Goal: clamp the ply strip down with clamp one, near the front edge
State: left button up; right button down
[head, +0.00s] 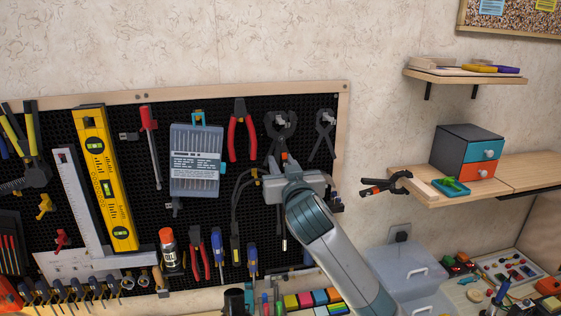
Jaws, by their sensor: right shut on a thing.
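My right gripper (282,163) is in front of the pegboard, its arm coming up from the lower right. It is shut on a dark spring clamp (280,128) with an orange tip, which is upright against the board; the gripper hides its lower part. A similar dark clamp (324,135) hangs to its right. Another dark clamp with orange parts (385,184) is at the left end of the lower shelf; I cannot tell what it grips. My left gripper is not in view.
The pegboard (215,97) is crowded with pliers, screwdrivers and a yellow level (104,180). The lower shelf (433,199) holds a drawer box (466,151) and a green-blue tray (451,187). A clear bin (408,273) stands below.

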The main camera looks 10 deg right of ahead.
jog(key=shift+r, duration=0.1)
jog(key=shift+r+p, duration=0.9)
jog(key=shift+s, duration=0.15)
jog(key=s+p, duration=0.3)
jog(key=s, duration=0.5)
jog(key=shift+s, duration=0.35)
dwell(0.4)
jog(key=s+d+f+b, duration=0.1)
jog(key=s+f+b, duration=0.3)
jog(key=f, duration=0.6)
jog(key=s+d+f+b, duration=0.2)
jog(key=s+f+b, duration=0.3)
jog(key=f, duration=0.5)
jog(key=s+d+f+b, duration=0.1)
jog(key=s+f+b, duration=0.3)
jog(key=f, duration=0.6)
jog(key=shift+s+d+b, duration=0.15)
jog(key=shift+s+b, duration=0.1)
jog(key=shift+b, duration=0.95)
